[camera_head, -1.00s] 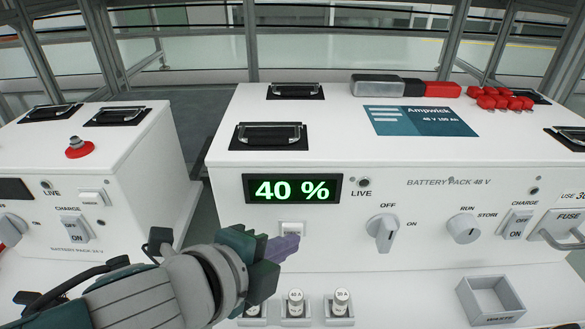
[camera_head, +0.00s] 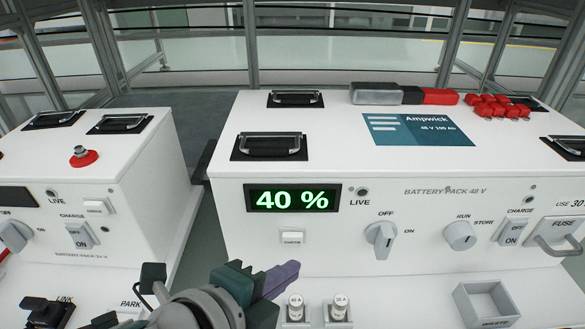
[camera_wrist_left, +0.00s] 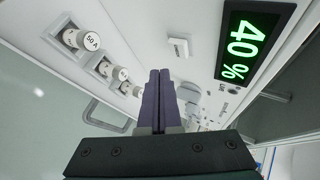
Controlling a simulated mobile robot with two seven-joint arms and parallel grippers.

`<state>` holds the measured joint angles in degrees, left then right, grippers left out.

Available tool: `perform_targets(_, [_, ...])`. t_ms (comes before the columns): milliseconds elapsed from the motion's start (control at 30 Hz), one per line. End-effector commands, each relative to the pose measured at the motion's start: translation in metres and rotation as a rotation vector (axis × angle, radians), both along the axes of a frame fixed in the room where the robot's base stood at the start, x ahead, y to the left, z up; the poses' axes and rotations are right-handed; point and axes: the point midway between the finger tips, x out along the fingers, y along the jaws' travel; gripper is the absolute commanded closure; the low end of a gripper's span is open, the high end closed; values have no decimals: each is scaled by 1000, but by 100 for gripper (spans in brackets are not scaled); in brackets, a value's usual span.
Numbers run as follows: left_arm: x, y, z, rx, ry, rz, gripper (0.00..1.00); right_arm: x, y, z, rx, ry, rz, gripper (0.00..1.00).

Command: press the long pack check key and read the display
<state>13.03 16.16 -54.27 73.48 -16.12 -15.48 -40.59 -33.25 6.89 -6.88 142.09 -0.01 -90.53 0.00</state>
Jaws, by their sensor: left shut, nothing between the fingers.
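The long white battery pack (camera_head: 410,265) fills the middle and right of the head view. Its display (camera_head: 292,198) is lit and reads 40 % in green; it also shows sideways in the left wrist view (camera_wrist_left: 250,45). The small white check key (camera_head: 292,237) is below the display, uncovered, and shows in the left wrist view (camera_wrist_left: 178,48). My left gripper (camera_head: 290,270) is shut and empty, below the key and apart from it. Its purple fingers (camera_wrist_left: 160,85) lie together in the left wrist view. My right gripper is not in view.
Fuses (camera_head: 296,308) stand in holders just right of my left gripper. An empty white tray (camera_head: 487,302) is further right. A rotary knob (camera_head: 381,236) is right of the key. A shorter pack (camera_head: 130,165) with a red button (camera_head: 84,157) stands left across a gap.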

Motion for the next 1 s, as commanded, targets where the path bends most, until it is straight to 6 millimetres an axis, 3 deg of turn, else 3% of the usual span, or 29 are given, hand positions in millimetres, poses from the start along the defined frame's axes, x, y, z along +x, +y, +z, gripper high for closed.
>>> perform_targets(300, [-29,0,1,-1,2,1,100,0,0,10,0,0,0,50])
perform_targets(1000, [-31,0,4,-2,2,4,100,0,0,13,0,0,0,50])
